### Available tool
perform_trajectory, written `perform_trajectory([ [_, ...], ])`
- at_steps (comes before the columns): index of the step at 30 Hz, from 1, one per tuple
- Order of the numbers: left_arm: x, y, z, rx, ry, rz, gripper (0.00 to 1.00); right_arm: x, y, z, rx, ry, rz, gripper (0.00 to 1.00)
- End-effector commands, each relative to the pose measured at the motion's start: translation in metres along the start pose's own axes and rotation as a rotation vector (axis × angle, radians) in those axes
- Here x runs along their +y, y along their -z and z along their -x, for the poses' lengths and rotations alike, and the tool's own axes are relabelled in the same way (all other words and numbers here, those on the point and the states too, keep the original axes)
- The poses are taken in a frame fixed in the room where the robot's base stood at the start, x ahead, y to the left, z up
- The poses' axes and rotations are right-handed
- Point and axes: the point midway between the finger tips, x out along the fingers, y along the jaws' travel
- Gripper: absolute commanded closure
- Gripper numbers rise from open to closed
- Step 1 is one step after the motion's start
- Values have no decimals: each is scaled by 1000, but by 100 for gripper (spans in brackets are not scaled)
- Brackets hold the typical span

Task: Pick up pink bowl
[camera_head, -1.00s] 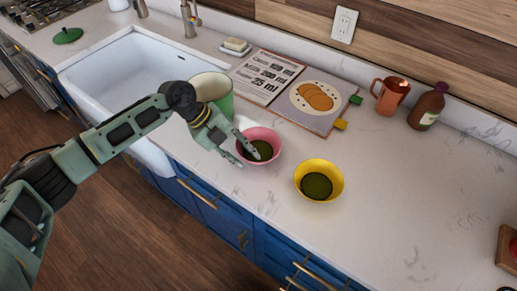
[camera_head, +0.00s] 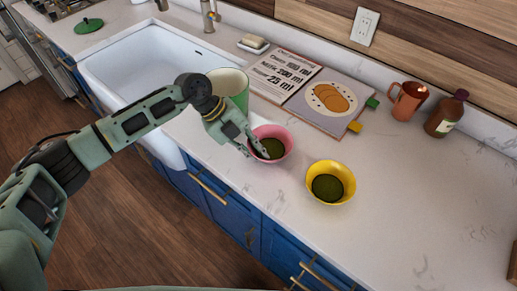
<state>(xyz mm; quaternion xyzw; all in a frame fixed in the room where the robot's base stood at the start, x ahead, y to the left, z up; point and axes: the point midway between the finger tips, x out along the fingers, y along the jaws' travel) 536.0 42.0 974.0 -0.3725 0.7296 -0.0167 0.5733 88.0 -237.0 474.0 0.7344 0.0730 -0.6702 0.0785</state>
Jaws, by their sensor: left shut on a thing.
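The pink bowl (camera_head: 285,136) has dark green contents and sits at the counter's front part, left of the yellow bowl. My left gripper (camera_head: 259,151) is at the bowl's left side, shut on its rim. The gripper hides part of that left rim. I cannot tell whether the bowl is clear of the counter. My right gripper is not in view.
The yellow bowl (camera_head: 345,190) stands close on the right. A green pot (camera_head: 238,88) is just behind my left gripper, and the white sink (camera_head: 140,75) is to the left. An open recipe book (camera_head: 305,107) lies behind. The counter's right side is mostly clear.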

Motion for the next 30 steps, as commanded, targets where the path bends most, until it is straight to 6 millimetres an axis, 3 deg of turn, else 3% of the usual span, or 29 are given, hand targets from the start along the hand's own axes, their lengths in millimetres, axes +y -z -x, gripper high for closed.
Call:
perform_trajectory([
  [7,-18,11,30,-6,9,-8,100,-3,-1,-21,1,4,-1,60],
  [21,26,88,85,-4,6,-5,100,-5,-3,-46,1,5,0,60],
  [30,37,112,102,-1,5,-1,100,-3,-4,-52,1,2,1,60],
])
